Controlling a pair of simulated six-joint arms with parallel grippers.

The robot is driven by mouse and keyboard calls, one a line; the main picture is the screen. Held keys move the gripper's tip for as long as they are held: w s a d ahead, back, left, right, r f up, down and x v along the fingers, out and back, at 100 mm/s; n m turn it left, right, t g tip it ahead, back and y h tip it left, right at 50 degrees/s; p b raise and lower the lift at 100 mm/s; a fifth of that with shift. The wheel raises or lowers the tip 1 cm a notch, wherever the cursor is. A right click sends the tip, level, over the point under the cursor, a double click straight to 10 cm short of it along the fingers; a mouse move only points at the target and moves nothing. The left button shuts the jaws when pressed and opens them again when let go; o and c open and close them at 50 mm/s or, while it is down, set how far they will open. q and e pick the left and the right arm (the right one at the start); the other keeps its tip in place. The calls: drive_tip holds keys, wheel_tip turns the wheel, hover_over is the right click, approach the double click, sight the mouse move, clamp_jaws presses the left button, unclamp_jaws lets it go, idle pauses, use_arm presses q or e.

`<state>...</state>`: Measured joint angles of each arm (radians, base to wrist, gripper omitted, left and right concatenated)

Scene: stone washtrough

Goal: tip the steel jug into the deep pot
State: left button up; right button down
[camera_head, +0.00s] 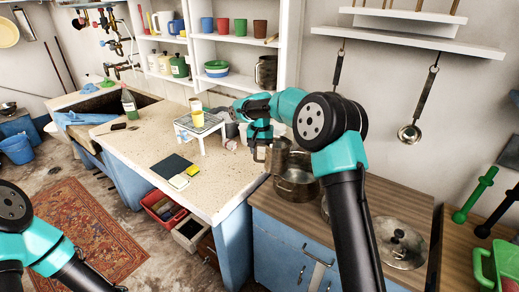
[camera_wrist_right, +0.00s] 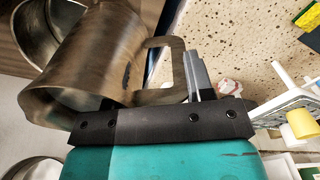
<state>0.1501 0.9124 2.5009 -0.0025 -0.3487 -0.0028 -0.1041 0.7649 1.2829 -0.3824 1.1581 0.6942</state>
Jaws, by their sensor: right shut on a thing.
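The steel jug (camera_head: 279,155) hangs from my right gripper (camera_head: 262,150) in the head view, looking roughly upright. In the right wrist view the jug (camera_wrist_right: 95,60) fills the upper left, and the gripper (camera_wrist_right: 168,90) is shut on its handle (camera_wrist_right: 165,50). The deep pot (camera_head: 299,185) stands on the wooden counter, just right of and below the jug. The jug hides part of its rim. A metal pot wall (camera_wrist_right: 40,25) also shows behind the jug in the wrist view. My left gripper is out of view; only its arm shows at lower left.
A lid (camera_head: 400,243) lies on the wooden counter (camera_head: 283,213) to the right. A small white rack (camera_head: 200,126) with yellow cups stands on the stone top at left. Ladles hang on the wall above. Green-handled tools (camera_head: 475,195) are at far right.

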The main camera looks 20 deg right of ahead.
drive_tip(key=shift+a+r, duration=0.1)
drive_tip(key=shift+a, duration=0.05)
idle(0.3)
drive_tip(key=s+a+f+n, duration=0.1)
drive_tip(key=s+a+f, duration=0.2)
drive_tip(key=s+a, duration=0.55)
drive_tip(key=s+a+f, duration=0.4)
drive_tip(key=s+a, duration=0.2)
drive_tip(key=a, duration=0.5)
drive_tip(key=w+d+r, duration=0.3)
drive_tip(key=w+d, duration=0.4)
drive_tip(key=d, duration=0.3)
drive_tip(key=w+d+r+m, duration=0.1)
drive_tip(key=w+d+r, duration=0.3)
drive_tip(key=w+d, duration=0.3)
drive_tip(key=d, duration=0.2)
drive_tip(key=shift+w+d, duration=0.2)
drive_tip(key=shift+d, duration=0.2)
drive_tip(key=shift+r, duration=0.15)
drive_tip(key=shift+s+d+r+t+y, duration=0.1)
drive_tip(key=shift+d+r+t+y, duration=0.1)
drive_tip(key=shift+r+t+y, duration=0.85)
drive_tip(key=shift+r+g+y, duration=0.2)
drive_tip(key=shift+g+y, duration=0.15)
drive_tip(key=shift+y, duration=0.1)
drive_tip(key=shift+d+r+y, duration=0.1)
drive_tip(key=shift+r+y, duration=0.05)
drive_tip(key=shift+y, duration=0.15)
